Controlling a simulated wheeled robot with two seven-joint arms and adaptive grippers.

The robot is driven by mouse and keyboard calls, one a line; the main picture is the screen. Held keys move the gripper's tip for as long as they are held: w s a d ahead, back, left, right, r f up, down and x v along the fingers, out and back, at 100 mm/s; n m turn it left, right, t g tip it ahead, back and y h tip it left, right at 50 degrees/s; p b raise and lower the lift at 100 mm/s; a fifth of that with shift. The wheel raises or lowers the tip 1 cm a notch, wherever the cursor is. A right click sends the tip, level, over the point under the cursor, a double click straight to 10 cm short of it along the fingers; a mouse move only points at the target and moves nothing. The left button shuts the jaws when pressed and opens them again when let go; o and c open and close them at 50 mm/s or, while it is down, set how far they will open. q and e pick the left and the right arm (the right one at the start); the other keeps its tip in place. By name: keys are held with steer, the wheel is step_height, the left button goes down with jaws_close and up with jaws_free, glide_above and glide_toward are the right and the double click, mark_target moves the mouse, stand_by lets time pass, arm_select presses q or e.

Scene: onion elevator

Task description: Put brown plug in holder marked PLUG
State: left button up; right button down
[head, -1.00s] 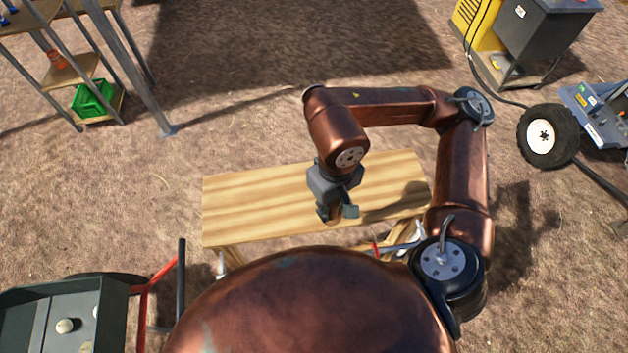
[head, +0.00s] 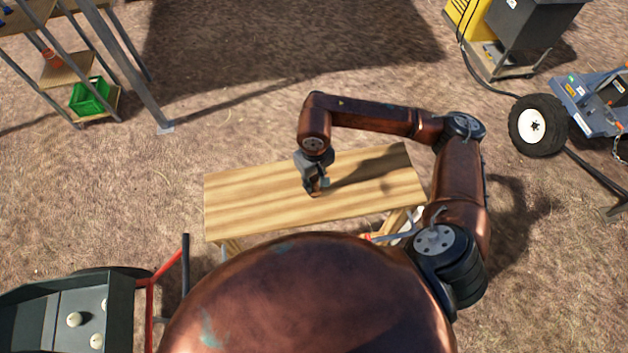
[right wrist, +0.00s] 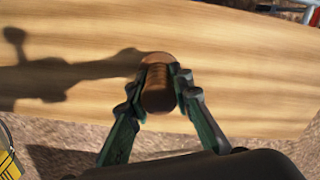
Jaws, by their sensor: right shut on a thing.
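The brown plug (right wrist: 158,86) is a short, rounded brown piece between the two fingers of my right gripper (right wrist: 160,92) in the right wrist view. The gripper is shut on it, one finger on each side. In the head view my right gripper (head: 316,188) points down over the middle of the wooden bench (head: 245,205). Only a bit of brown shows at its fingertips there. I cannot tell whether the plug touches the bench top. No holder marked PLUG can be made out. My left gripper does not show.
A wheelbarrow (head: 130,325) with several pale onions stands at the lower left. A metal rack with a green crate (head: 90,95) is at the upper left. A yellow machine (head: 466,20) and a blue wheeled frame (head: 590,100) stand at the right. The bench top is otherwise bare.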

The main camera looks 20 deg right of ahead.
steer(key=shift+f, duration=0.25)
steer(key=shift+f+b, duration=0.2)
steer(key=shift+b, duration=0.2)
steer(key=c, duration=1.9)
jaws_free()
steer(key=shift+c, duration=0.2)
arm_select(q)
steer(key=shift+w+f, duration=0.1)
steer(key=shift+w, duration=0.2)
arm_select(e)
steer(key=shift+o, duration=1.1)
